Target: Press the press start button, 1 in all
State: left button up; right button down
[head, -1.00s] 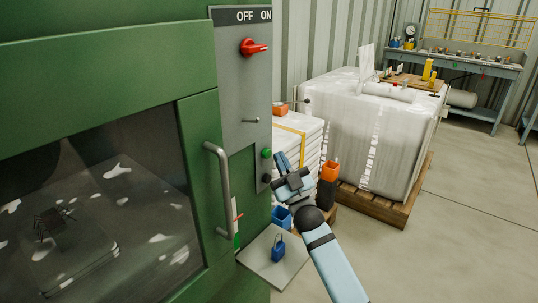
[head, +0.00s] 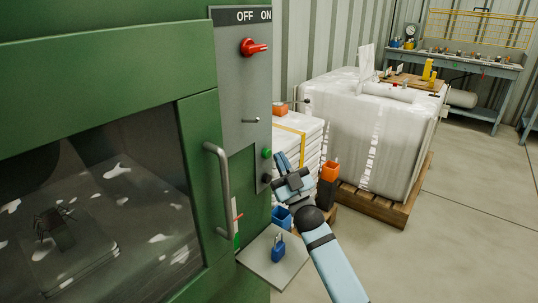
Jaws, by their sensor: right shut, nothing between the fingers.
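A green round button (head: 267,153) sits on the grey control panel (head: 228,90) at the right side of the green machine. A black round button (head: 266,178) sits just below it. I see no readable label on either button. My right gripper (head: 282,160) is shut and empty, just right of the two buttons in the head view. Its fingertips point up and left near the green button. A small gap shows between them in the picture, and I cannot tell the depth. My left gripper is not in view.
A red rotary switch (head: 254,47) sits under OFF and ON. A door handle (head: 221,190) stands out left of the buttons. A blue padlock (head: 278,248) rests on a grey shelf (head: 262,266) below. Wrapped goods (head: 345,130) stand on a pallet behind; floor at right is clear.

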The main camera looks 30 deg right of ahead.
jog(key=shift+w, duration=0.1)
dwell(0.3)
jog(key=shift+w+a, duration=0.15)
jog(key=shift+w, duration=0.2)
jog(key=shift+w, duration=0.1)
dwell(0.4)
